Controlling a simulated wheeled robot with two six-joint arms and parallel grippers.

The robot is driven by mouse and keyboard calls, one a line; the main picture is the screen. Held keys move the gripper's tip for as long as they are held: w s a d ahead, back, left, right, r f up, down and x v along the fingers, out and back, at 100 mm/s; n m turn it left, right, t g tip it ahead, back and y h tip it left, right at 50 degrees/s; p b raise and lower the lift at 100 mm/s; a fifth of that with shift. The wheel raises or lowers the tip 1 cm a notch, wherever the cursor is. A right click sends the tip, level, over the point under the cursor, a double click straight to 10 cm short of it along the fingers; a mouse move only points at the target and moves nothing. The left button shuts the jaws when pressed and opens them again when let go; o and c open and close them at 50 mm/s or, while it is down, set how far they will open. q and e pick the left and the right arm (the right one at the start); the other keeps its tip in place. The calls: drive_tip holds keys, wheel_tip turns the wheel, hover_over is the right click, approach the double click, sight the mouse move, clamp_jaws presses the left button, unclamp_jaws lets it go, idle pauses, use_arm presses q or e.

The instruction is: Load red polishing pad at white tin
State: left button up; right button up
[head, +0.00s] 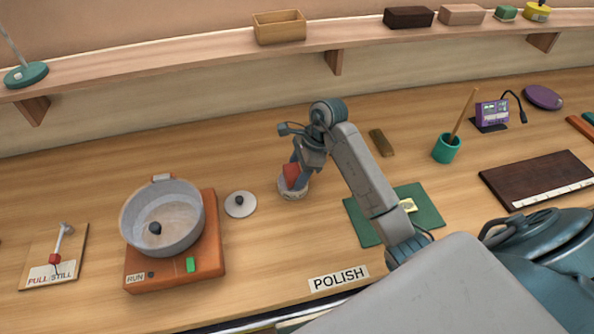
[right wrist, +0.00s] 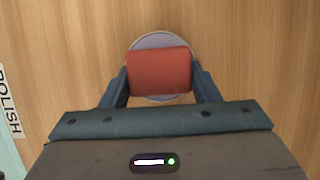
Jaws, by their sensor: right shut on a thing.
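The red polishing pad (head: 291,172) is between the fingers of my right gripper (head: 298,165), which is shut on it. In the right wrist view the pad (right wrist: 159,70) is a red block held between the two dark fingers. The white tin (head: 294,191) is a small round tin on the bench. The pad is over or in its opening; I cannot tell how deep. In the right wrist view the tin's round rim (right wrist: 157,41) shows behind the pad. My left gripper is out of view.
A light round lid (head: 240,204) lies left of the tin. Further left a grey pan (head: 185,190) sits on an orange base (head: 208,262). A green mat (head: 425,209) lies right, under my arm. A POLISH label (head: 338,279) is in front. Bench around the tin is mostly clear.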

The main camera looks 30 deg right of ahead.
sight(297, 170)
drive_tip(key=shift+s+f+b, duration=0.1)
drive_tip(key=shift+f+b, duration=0.05)
drive_tip(key=shift+b, duration=0.25)
idle(1.4)
drive_tip(key=shift+r+p, duration=1.45)
drive_tip(key=shift+r, duration=2.2)
drive_tip(key=shift+f, duration=0.1)
